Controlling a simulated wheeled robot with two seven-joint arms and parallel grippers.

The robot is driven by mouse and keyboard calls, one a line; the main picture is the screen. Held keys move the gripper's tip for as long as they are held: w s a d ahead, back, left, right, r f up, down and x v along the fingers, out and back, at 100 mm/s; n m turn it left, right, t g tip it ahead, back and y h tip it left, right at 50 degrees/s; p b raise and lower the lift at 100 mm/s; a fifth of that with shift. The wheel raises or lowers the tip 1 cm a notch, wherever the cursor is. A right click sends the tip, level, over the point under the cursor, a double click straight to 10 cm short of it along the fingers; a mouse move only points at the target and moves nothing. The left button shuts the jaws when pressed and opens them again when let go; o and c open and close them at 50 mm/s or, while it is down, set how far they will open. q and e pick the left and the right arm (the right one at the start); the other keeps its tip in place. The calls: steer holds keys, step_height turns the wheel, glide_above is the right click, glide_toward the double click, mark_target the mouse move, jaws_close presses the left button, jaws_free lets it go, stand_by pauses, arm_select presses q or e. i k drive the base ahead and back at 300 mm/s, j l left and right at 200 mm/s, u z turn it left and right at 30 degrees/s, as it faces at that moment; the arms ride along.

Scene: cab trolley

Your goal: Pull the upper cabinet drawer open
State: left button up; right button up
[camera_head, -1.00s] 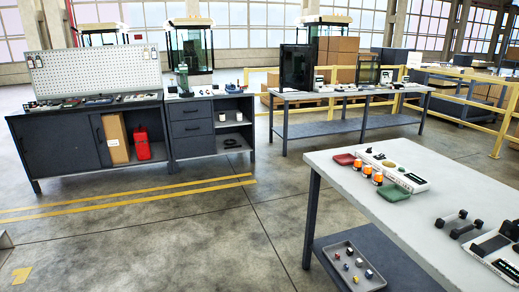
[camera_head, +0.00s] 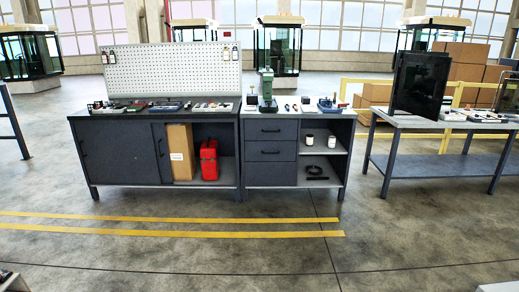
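The upper cabinet drawer (camera_head: 270,130) is the top dark grey front in the drawer stack of the right-hand cabinet unit, with a dark bar handle across it. It looks closed, flush with the drawer fronts below it. The unit's light worktop (camera_head: 300,111) lies just above the drawer. The cabinet stands some distance ahead across open floor. Neither of my grippers shows in the head view, so their state is hidden.
A bench (camera_head: 150,150) with sliding doors and a white pegboard (camera_head: 170,72) adjoins on the left. Open shelves (camera_head: 322,165) are right of the drawers. Another table (camera_head: 440,160) stands to the right. The floor in front, crossed by yellow lines (camera_head: 170,232), is clear.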

mark_target(255, 129)
steer(key=i, duration=2.4)
